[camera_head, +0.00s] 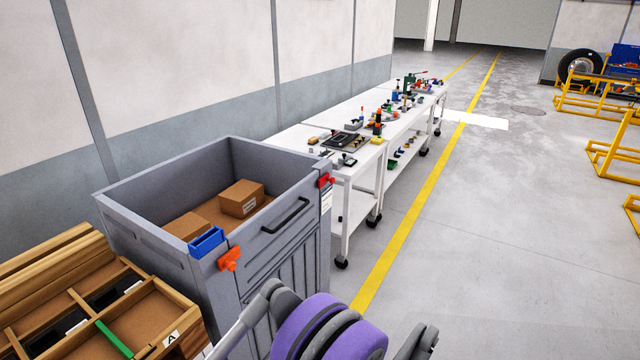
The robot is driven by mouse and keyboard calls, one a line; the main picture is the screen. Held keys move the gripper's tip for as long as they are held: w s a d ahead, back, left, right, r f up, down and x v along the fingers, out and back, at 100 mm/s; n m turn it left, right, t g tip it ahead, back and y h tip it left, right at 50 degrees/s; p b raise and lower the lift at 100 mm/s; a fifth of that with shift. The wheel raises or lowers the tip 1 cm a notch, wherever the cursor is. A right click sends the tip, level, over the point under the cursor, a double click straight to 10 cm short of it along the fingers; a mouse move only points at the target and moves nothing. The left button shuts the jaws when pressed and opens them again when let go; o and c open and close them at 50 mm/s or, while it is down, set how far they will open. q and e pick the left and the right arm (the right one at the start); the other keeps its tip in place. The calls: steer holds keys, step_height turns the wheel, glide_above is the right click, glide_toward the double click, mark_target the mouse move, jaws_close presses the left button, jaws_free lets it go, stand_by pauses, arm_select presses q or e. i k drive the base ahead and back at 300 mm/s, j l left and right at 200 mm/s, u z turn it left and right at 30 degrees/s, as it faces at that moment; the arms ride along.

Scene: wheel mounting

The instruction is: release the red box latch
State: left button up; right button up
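A large grey box (284,252) with an open top stands at left centre. Two red-orange latches sit on its near face by the upper rim: one at the left corner (229,259) and one at the right corner (326,180). A black handle (291,215) is on the face between them. I cannot tell from here whether either latch is fastened. A grey and purple part of my own arm shows at the bottom edge, below and in front of the box. Neither gripper's fingers are in view.
Brown cartons (241,197) and a blue bin (207,241) are in the grey box. A divided wooden crate (183,322) stands at the lower left. White tables (352,172) with tools line the wall behind. Open floor (480,250) lies to the right, with yellow frames (612,158) beyond.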

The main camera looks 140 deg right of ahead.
mark_target(323, 180)
steer(key=z, duration=4.65)
steer(key=i+l, duration=0.25)
steer(key=i, duration=0.25)
steer(key=i+l+z, duration=0.1)
steer(key=i+l, duration=0.2)
steer(key=i, duration=0.2)
steer(key=i+l, duration=0.2)
steer(key=i, duration=0.35)
steer(key=i+l, duration=0.25)
steer(key=i, duration=0.25)
steer(key=i+l+z, duration=0.1)
steer(key=i, duration=0.4)
steer(key=l, duration=0.1)
